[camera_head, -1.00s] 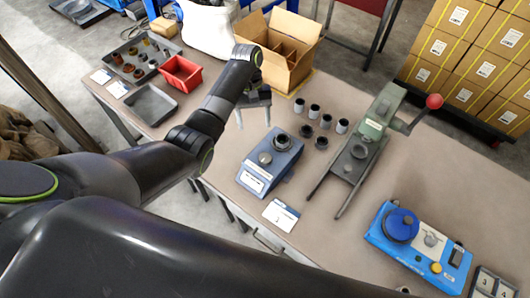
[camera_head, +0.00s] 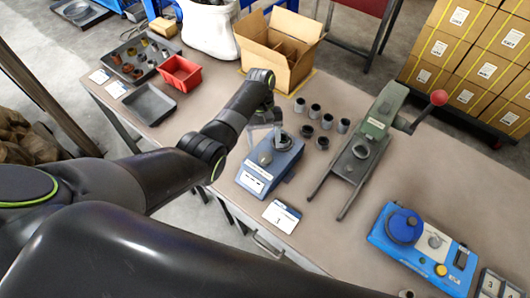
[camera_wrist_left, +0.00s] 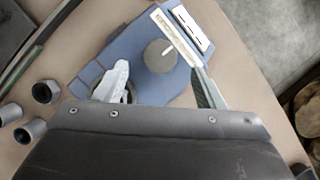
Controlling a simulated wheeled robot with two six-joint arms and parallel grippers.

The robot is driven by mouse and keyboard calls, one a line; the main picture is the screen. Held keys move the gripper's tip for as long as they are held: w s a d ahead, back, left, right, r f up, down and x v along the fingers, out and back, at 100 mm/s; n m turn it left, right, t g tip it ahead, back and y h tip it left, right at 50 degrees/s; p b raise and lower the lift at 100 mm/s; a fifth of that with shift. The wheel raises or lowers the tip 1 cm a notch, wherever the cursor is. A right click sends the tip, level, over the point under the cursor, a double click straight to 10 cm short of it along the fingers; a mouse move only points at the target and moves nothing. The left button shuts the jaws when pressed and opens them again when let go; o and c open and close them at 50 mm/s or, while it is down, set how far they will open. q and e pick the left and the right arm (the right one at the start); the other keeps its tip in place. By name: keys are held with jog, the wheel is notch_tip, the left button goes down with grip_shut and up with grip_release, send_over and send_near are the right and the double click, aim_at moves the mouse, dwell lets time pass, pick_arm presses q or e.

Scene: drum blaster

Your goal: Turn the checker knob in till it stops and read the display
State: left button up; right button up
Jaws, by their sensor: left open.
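The checker (camera_head: 285,178) is a blue-grey box on the workbench. Its round grey knob (camera_head: 265,158) is on top, and a dark ring (camera_head: 282,141) sits at its far end. In the left wrist view the knob (camera_wrist_left: 160,57) has a white pointer line. Its white panel (camera_head: 252,182) faces the front; dark marks show on it, too small to read. My left gripper (camera_head: 264,136) is open above the checker's far end. In the left wrist view, one finger partly covers the ring (camera_wrist_left: 128,91), and the knob shows between the fingers, apparently untouched. My right gripper is out of view.
Several dark cylinders (camera_head: 314,111) stand behind the checker. A green press (camera_head: 378,125) with a red-knobbed lever is to its right, and a blue device (camera_head: 405,226) farther right. A card (camera_head: 281,216) lies in front. An open carton (camera_head: 282,50) stands at the back.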

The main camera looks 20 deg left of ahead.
aim_at(265, 157)
pick_arm(q)
jog(key=x, duration=0.5)
jog(key=shift+w, duration=0.1)
jog(key=c, duration=1)
